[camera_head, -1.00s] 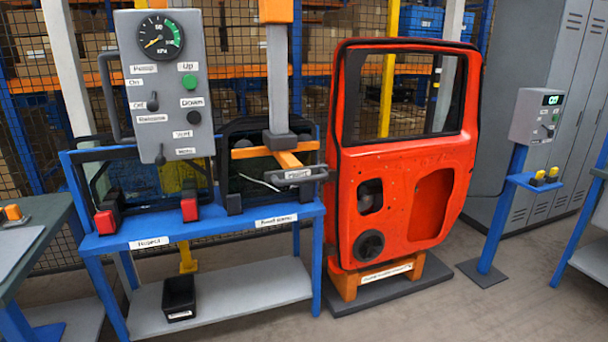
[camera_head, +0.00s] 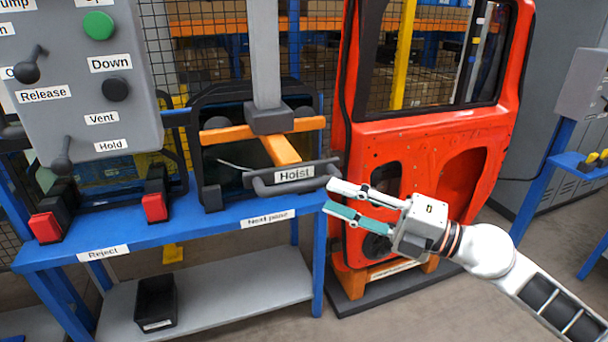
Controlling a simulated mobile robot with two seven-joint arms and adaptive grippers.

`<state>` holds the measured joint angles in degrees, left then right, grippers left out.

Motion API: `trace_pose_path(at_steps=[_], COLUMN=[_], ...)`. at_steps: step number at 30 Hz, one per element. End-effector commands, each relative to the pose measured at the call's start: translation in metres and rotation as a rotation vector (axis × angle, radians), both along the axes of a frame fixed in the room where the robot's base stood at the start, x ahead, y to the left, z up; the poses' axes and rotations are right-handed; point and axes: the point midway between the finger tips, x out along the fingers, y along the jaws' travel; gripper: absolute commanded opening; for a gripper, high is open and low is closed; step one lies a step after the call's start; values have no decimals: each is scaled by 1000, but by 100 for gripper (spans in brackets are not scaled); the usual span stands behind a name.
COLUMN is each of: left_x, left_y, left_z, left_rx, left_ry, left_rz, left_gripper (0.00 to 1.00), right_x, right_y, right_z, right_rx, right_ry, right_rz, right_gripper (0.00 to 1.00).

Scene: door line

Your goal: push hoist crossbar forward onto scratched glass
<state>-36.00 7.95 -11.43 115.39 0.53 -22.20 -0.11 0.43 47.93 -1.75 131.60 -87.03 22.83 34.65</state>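The hoist crossbar (camera_head: 318,179) is a dark grey bar with a white "Hoist" label, on an orange frame (camera_head: 240,133) hung from a grey column (camera_head: 265,60). A dark-framed glass pane (camera_head: 228,163) stands behind it on the blue rack, with a pale curved scratch (camera_head: 235,166) on it. A gap between the crossbar and the glass cannot be judged. My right gripper (camera_head: 330,197) comes in from the right, its two fingers apart and empty, with their tips close to the crossbar's right end. Contact cannot be told. My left gripper is not in view.
A grey control box (camera_head: 85,75) with levers and buttons hangs at upper left. A red door (camera_head: 425,130) stands right.

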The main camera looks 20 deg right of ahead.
Motion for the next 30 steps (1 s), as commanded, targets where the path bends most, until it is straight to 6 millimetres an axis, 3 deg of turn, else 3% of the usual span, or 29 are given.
trace_pose_path(at_steps=[9,18,30], left_x=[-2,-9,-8], left_y=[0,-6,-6], left_z=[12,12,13], left_rx=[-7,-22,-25], left_ry=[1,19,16], left_rz=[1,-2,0], left_gripper=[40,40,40], right_x=[21,47,52], right_y=[23,51,57], right_z=[11,13,11], right_rx=[-4,-4,-5], right_ry=[-10,-6,-2], right_rz=[1,0,0], right_gripper=[30,30,30])
